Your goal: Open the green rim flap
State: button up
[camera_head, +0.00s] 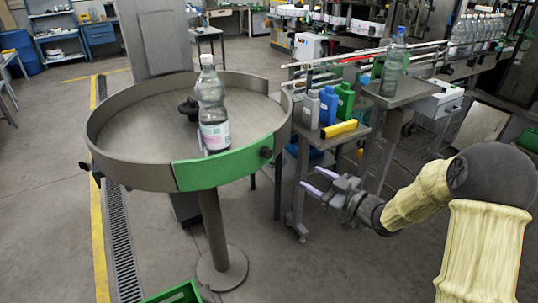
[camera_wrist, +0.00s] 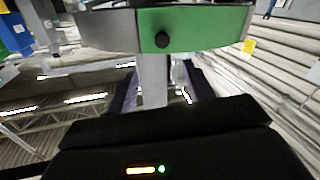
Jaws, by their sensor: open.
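The green rim flap (camera_head: 225,165) forms part of the front right rim of a round grey table (camera_head: 130,172). It lies in line with the grey rim, shut. A dark knob (camera_head: 266,152) sits near its right end. In the wrist view the green flap (camera_wrist: 205,27) and the knob (camera_wrist: 162,40) show at the top, ahead of my fingers. My gripper (camera_head: 315,181) is open and empty, to the right of and lower than the flap, apart from it. Its fingers show in the wrist view (camera_wrist: 160,95), on either side of a grey post.
A clear bottle (camera_head: 212,110) with a pale label stands on the round table behind the flap. A small stand to the right holds grey, blue and green containers (camera_head: 328,104) and a yellow block (camera_head: 339,129). A green crate (camera_head: 175,293) lies on the floor in front.

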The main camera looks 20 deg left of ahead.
jog(key=shift+s+a+r, duration=0.1)
jog(key=shift+a, duration=0.1)
jog(key=p, duration=0.5)
send_near(270, 154)
jog(key=x, duration=1)
jog(key=shift+a, duration=0.1)
grip_shut()
